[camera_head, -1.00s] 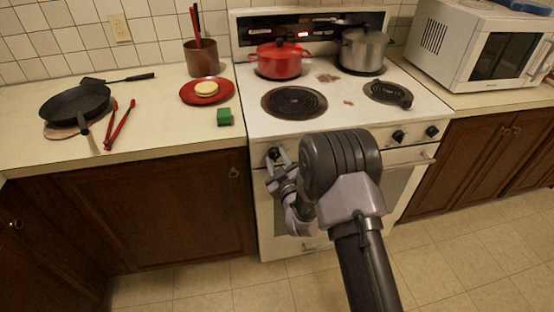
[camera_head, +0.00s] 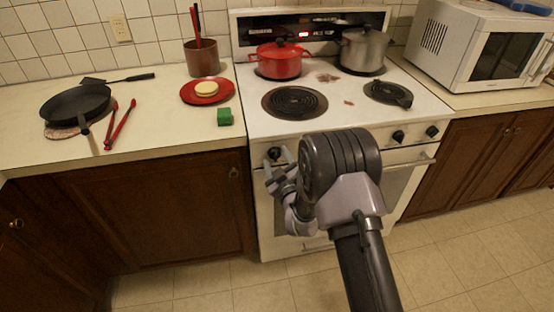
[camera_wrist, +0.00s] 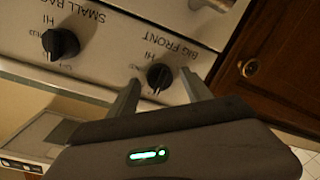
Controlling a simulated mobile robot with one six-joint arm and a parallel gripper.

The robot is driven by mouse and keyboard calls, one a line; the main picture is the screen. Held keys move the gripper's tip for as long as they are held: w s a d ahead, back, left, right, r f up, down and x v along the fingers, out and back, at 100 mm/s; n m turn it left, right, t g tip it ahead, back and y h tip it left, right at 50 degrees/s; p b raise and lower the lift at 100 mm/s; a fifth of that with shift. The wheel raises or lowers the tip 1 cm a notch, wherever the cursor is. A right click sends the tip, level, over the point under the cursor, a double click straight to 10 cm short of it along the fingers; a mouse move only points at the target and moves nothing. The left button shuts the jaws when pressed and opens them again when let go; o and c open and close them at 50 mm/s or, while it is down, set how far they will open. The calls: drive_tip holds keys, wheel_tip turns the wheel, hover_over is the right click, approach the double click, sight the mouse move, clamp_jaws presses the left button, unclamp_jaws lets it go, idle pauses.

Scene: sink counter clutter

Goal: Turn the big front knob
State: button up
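The big front knob (camera_wrist: 160,77) is a small black knob on the white front panel, with upside-down "BIG FRONT" lettering beside it in the wrist view. In the head view the knob (camera_head: 274,154) is the leftmost on the stove front. My gripper (camera_wrist: 162,77) is open, with one grey finger on each side of the knob and a visible gap to it. How far the fingertips are from the panel is hard to tell. In the head view my gripper (camera_head: 278,162) is in front of the knob and partly covers it.
The small back knob (camera_wrist: 60,44) is beside the big front knob. The oven door handle (camera_wrist: 212,5) and a wooden cabinet door (camera_wrist: 275,60) are close by. A red pot (camera_head: 281,62) and a steel pot (camera_head: 363,50) stand on the rear burners.

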drive_tip(key=p+v, duration=0.2)
drive_tip(key=v, duration=1.5)
drive_tip(key=shift+s+d, duration=0.15)
drive_tip(key=shift+s, duration=0.05)
